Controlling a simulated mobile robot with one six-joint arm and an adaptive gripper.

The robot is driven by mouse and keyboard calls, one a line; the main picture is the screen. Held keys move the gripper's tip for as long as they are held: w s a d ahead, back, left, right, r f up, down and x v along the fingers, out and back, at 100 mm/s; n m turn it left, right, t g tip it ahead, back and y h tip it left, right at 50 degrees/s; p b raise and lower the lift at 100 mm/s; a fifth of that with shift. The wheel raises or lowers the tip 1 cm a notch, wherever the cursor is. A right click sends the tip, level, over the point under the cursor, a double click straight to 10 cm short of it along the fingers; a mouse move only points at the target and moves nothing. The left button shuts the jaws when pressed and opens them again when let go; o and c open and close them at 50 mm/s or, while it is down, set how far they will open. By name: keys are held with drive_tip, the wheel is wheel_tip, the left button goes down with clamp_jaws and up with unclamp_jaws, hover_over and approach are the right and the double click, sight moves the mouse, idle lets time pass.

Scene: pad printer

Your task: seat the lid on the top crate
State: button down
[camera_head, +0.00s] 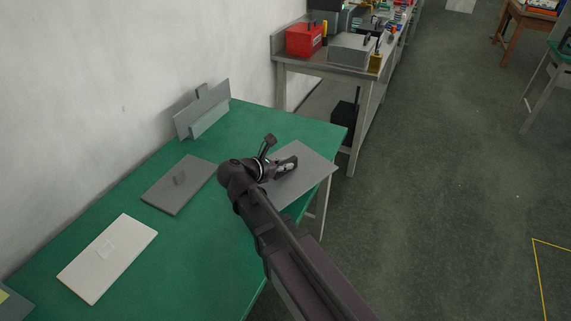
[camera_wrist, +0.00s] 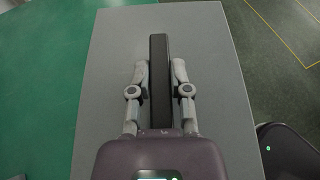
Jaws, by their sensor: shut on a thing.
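The lid (camera_head: 312,172) is a flat grey plate at the right edge of the green table. In the wrist view the lid (camera_wrist: 205,60) fills the middle, with a dark bar handle (camera_wrist: 160,45) along it. My gripper (camera_wrist: 160,76) is shut on this handle, a finger on each side. In the head view my gripper (camera_head: 287,163) is over the lid, and my arm hides part of it. The lid's right corner reaches past the table edge. I cannot tell whether it rests on something or hangs free. I cannot make out a top crate for certain.
The green table (camera_head: 215,240) also bears a dark grey plate (camera_head: 165,195), a pale flat piece (camera_head: 90,275) and an upright grey stand (camera_head: 190,118) by the wall. A bench with a red box (camera_head: 303,38) stands behind. Floor at right is open.

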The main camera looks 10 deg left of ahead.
sight(284, 163)
drive_tip(key=shift+r, duration=0.1)
wheel_tip(284, 163, up, 14)
drive_tip(key=p, duration=1.4)
